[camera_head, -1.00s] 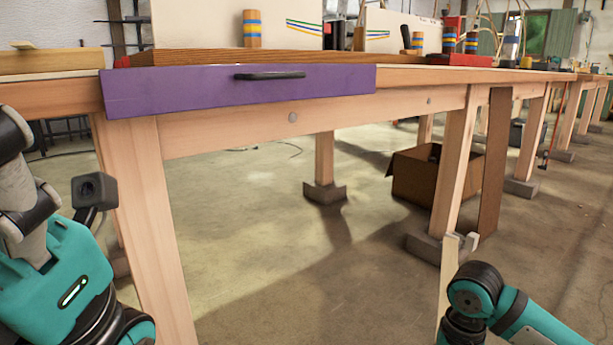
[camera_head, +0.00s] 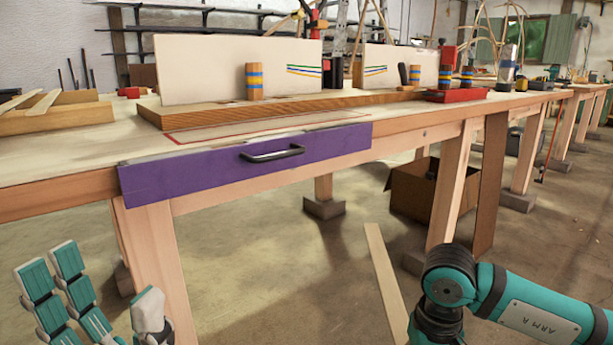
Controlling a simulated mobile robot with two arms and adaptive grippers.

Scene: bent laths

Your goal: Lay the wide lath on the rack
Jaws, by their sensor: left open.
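A long pale strip of wood, looking like a lath (camera_head: 385,282), stands tilted beside my right arm at the lower middle; its lower end is cut off by the picture edge. I cannot tell whether it is the wide lath or what holds it. Two narrow pale laths (camera_head: 42,102) lie in a wooden tray at the far left of the bench. A dark rack (camera_head: 215,32) with long horizontal bars stands along the back wall. My left gripper (camera_head: 103,268) is open and empty at the lower left, in front of the bench. My right gripper is out of frame.
The bench (camera_head: 80,155) has a purple drawer front (camera_head: 215,176) with a black handle. White panels (camera_head: 205,72) stand on a wooden base on the bench. A cardboard box (camera_head: 408,192) is under the bench. Bare benchtop shows left of the base.

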